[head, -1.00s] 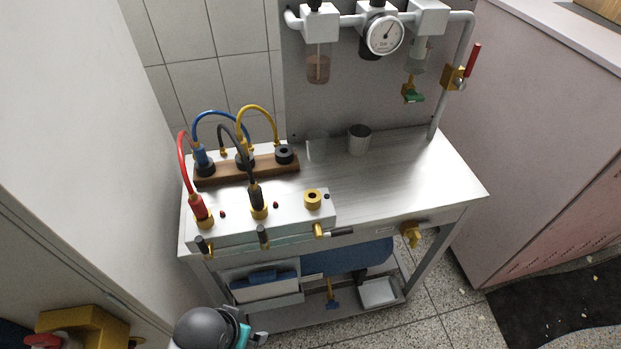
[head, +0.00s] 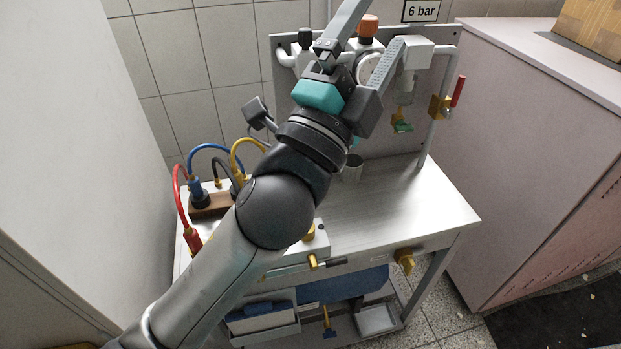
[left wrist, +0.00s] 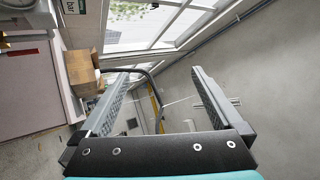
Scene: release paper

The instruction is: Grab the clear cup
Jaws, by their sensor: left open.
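The cup does not show in the left wrist view. My right gripper is not in view.
A gauge (head: 370,68) and pipes are on the panel behind my gripper. A red-handled valve (head: 447,100) is at the right. Coloured cables (head: 215,150) stand at the left, partly behind my arm. The worktop right of the cup is clear.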

